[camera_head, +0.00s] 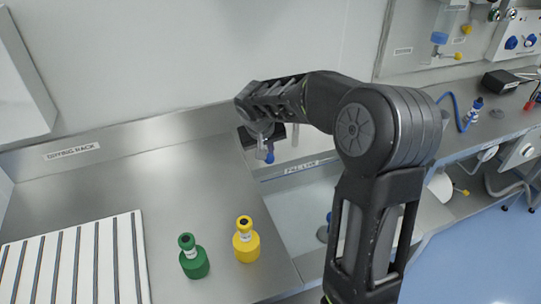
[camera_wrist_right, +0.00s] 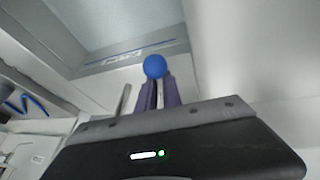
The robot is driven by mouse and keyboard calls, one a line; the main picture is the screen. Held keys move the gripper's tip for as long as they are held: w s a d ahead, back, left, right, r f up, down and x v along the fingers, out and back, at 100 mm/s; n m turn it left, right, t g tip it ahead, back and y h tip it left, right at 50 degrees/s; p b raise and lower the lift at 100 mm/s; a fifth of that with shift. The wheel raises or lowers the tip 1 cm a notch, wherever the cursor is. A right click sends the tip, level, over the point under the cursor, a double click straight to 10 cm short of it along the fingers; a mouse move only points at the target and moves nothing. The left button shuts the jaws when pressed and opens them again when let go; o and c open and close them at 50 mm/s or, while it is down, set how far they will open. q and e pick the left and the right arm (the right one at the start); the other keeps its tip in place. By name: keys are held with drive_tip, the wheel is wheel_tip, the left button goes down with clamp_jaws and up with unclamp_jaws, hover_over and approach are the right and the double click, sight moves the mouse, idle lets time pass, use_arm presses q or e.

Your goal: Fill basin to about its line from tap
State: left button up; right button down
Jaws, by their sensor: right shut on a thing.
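My right gripper (camera_head: 266,146) is over the back left corner of the sunken basin (camera_head: 290,209), mostly hidden by its own wrist. It is shut on a blue knob (camera_head: 270,157), apparently the tap's handle. In the right wrist view the round blue knob (camera_wrist_right: 155,66) sits at the tips of the two purplish fingers. The "FILL LINE" label (camera_head: 302,167) is on the basin's back wall; a label and blue line (camera_wrist_right: 125,54) also show in the wrist view. The spout and any water level cannot be made out. My left gripper is out of view.
A green bottle (camera_head: 194,260) and a yellow bottle (camera_head: 246,243) stand on the steel counter left of the basin. A white striped drying rack (camera_head: 75,262) lies further left. A blue hose (camera_head: 457,112) and a black box (camera_head: 500,82) are on the right counter.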

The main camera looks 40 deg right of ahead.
use_arm(q)
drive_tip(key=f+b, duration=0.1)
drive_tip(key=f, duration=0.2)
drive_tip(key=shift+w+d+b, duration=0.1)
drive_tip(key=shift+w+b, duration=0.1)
drive_tip(key=shift+b, duration=0.15)
use_arm(e)
drive_tip(key=m, duration=0.1)
drive_tip(key=w+a+m+g, duration=0.1)
drive_tip(key=a+m, duration=0.1)
drive_tip(key=shift+w+a+f+m+g+h, duration=0.15)
drive_tip(key=shift+f+m+g+h, duration=0.15)
drive_tip(key=shift+m+h, duration=0.1)
drive_tip(key=c, duration=1.5)
unclamp_jaws()
drive_tip(key=shift+c, duration=0.2)
drive_tip(key=shift+o, duration=0.2)
drive_tip(key=shift+r, duration=0.15)
drive_tip(key=shift+w+r, duration=0.1)
drive_tip(key=shift+r, duration=0.05)
use_arm(q)
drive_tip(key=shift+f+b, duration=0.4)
drive_tip(key=shift+b, duration=0.05)
use_arm(e)
drive_tip(key=v, duration=0.7)
drive_tip(key=shift+a+r, duration=0.2)
